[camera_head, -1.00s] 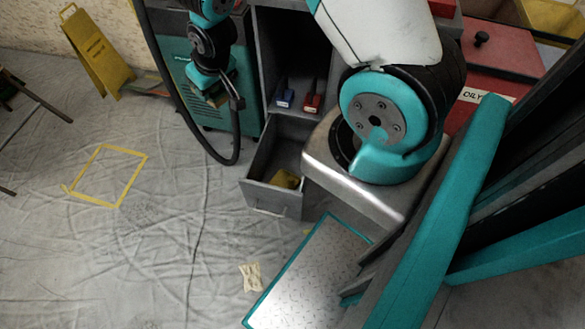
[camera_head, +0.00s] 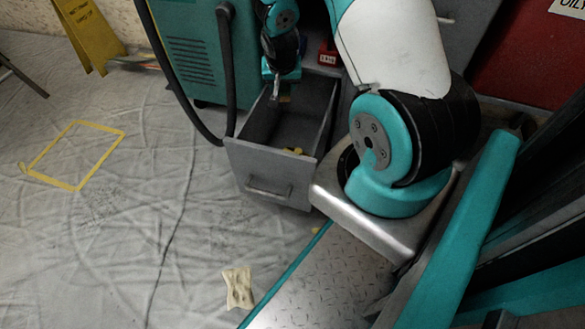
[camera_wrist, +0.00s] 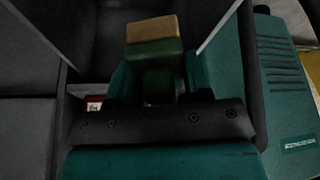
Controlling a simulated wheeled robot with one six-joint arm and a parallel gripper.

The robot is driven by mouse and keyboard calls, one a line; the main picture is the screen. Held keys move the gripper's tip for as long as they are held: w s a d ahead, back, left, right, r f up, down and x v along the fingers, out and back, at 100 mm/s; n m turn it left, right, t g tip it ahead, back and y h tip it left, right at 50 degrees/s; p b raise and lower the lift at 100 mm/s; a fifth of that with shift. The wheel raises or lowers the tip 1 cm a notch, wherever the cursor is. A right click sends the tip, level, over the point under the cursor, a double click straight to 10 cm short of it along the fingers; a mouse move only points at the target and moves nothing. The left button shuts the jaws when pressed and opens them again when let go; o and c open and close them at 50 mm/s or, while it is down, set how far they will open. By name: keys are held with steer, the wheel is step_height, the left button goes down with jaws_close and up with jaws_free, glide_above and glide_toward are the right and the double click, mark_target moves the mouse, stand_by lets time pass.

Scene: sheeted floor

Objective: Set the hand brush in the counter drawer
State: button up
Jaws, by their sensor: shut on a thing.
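My gripper (camera_head: 278,82) is over the back part of the open grey counter drawer (camera_head: 262,186). In the wrist view my gripper (camera_wrist: 155,82) has its teal fingers closed on a green block with a tan end, the hand brush (camera_wrist: 152,38). In the head view only a small tan bit of the brush (camera_head: 285,99) shows below the gripper; the rest is hidden. The drawer is pulled out, with a yellow item (camera_head: 293,150) inside, partly hidden by the drawer wall. I cannot tell whether the brush touches the drawer.
A teal cabinet (camera_head: 193,55) stands left of the drawer. A red container (camera_head: 327,56) sits behind it. A yellow floor sign (camera_head: 84,32) stands at the far left. A crumpled pale cloth (camera_head: 238,287) and a yellow taped square (camera_head: 75,155) lie on the sheeted floor.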

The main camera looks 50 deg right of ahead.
steer(key=s+d+f+m+b, duration=0.1)
steer(key=d+f+b, duration=0.1)
steer(key=f+b, duration=0.4)
steer(key=s+d+f+m+b, duration=0.1)
steer(key=d+f+b, duration=0.2)
steer(key=f+b, duration=0.3)
steer(key=s+d+f+m+g+b, duration=0.1)
steer(key=f+b, duration=0.5)
steer(key=f, duration=0.7)
steer(key=shift+s+d+f+m+h+b, duration=0.15)
steer(key=shift+d+m+h+b, duration=0.25)
steer(key=shift+d, duration=0.25)
steer(key=shift+r, duration=0.2)
steer(key=o, duration=1)
steer(key=shift+f, duration=0.15)
steer(key=shift+p+v, duration=3.8)
steer(key=shift+v, duration=2.35)
